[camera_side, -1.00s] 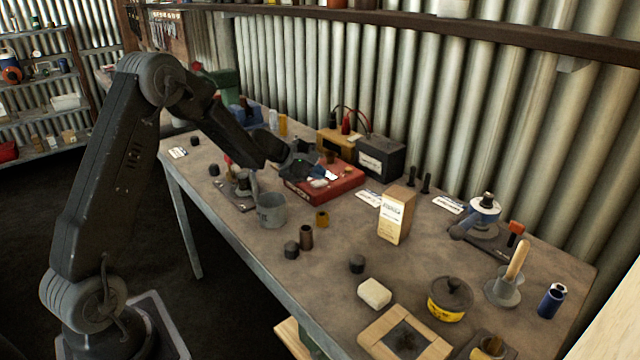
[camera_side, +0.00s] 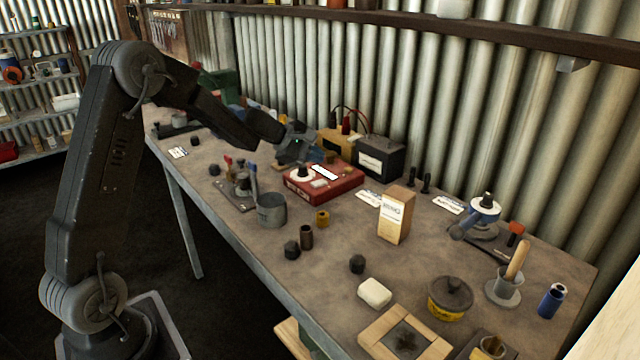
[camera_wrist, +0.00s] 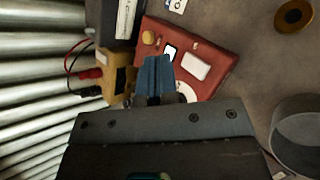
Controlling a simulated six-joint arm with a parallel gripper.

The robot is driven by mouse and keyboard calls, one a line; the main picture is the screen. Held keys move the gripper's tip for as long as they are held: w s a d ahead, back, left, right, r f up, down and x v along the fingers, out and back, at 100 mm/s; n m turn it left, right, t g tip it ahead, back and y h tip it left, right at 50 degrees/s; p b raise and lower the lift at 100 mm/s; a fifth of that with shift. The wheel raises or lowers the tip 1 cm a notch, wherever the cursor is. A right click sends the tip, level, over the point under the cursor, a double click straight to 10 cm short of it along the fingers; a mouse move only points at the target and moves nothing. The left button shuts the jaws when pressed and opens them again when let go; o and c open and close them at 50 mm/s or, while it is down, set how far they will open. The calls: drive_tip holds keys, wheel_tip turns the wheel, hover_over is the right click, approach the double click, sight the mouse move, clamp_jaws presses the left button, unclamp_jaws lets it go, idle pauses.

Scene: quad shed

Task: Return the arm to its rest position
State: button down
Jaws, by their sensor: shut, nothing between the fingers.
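My gripper (camera_side: 293,146) is above the red box (camera_side: 334,185) on the bench, in the side view. In the wrist view its blue-grey fingers (camera_wrist: 155,75) are together with nothing held, and they cover part of the red box (camera_wrist: 214,63). My arm reaches out over the bench from the left, its elbow high and bent. A round white piece (camera_side: 300,174) with a dark knob lies on the red box, below the gripper.
The workbench (camera_side: 330,265) holds several small items. A yellow unit and a dark box (camera_side: 381,157) with cables stand behind the red box. A grey cup (camera_side: 271,211) stands in front, and a cardboard carton (camera_side: 396,215) to the right. The corrugated wall (camera_side: 480,110) is close behind.

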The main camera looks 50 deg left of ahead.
drive_tip(key=s+d+r+m+g+h, duration=0.1)
drive_tip(key=s+d+r+m+g, duration=0.1)
drive_tip(key=s+d+r+m, duration=0.55)
drive_tip(key=s+d+r+m+g, duration=0.1)
drive_tip(key=s+d+r+m, duration=0.2)
drive_tip(key=s+d+m, duration=0.5)
drive_tip(key=s+d+f+m+y, duration=0.1)
drive_tip(key=s+m+y, duration=0.1)
drive_tip(key=s, duration=0.7)
drive_tip(key=s+d+f+m+g+y, duration=0.1)
drive_tip(key=s+d+m+y, duration=0.1)
drive_tip(key=s, duration=0.6)
drive_tip(key=shift+s+m+y, duration=0.4)
drive_tip(key=shift+m+y, duration=0.1)
drive_tip(key=shift+m, duration=0.65)
drive_tip(key=c, duration=1.8)
unclamp_jaws()
drive_tip(key=shift+d, duration=0.1)
